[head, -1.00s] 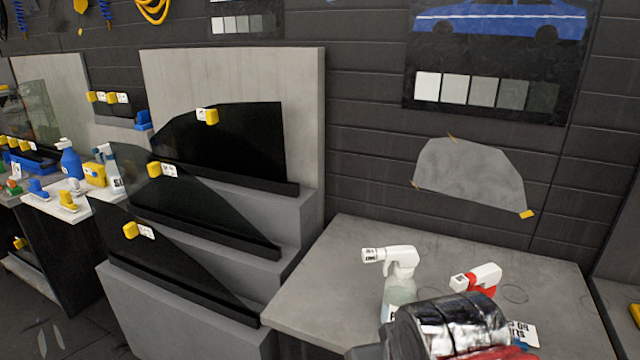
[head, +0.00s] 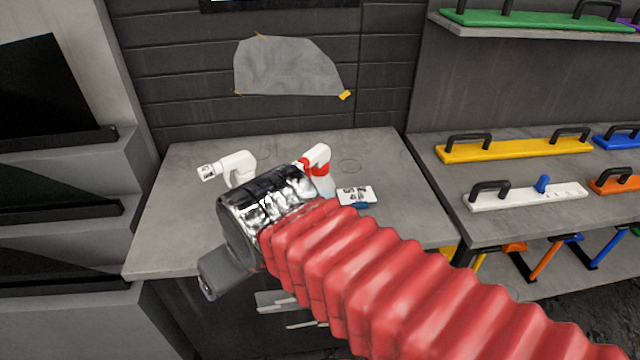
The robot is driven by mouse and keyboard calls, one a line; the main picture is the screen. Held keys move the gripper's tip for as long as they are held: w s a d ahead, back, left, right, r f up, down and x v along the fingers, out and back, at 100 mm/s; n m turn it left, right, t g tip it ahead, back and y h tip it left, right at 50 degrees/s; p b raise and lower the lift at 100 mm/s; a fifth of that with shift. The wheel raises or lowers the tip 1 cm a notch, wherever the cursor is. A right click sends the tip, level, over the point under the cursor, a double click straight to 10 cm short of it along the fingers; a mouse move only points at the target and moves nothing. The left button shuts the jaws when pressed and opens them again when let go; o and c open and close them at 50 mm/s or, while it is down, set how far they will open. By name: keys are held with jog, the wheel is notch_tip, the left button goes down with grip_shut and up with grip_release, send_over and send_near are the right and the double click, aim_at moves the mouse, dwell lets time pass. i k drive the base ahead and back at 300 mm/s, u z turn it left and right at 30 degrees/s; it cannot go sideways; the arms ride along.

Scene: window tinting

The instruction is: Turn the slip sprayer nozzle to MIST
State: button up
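Two trigger sprayers stand on the grey bench (head: 190,225). The left one (head: 238,165) has an all-white head, and its white nozzle (head: 208,171) points left with small dark marking too small to read. The right one (head: 319,156) has a white head with red parts and a clear bottle. I cannot tell which is the slip sprayer. My arm, in a red bellows sleeve with a silver-wrapped joint, covers the left bottle's body and part of the right sprayer. A dark grey part of my arm hangs at the bench's front edge. My gripper's fingers do not show.
A white label card (head: 356,195) lies right of the sprayers. A grey film sheet (head: 290,68) is taped to the wall. Stepped grey stands with dark glass are at left. Shelves at right hold a yellow handled tool (head: 515,150) and a white one (head: 525,195).

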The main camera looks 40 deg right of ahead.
aim_at(319, 157)
jog(key=u, duration=0.55)
jog(key=k, duration=1.3)
jog(key=u, duration=0.8)
jog(key=i, duration=1.2)
jog(key=u, duration=0.1)
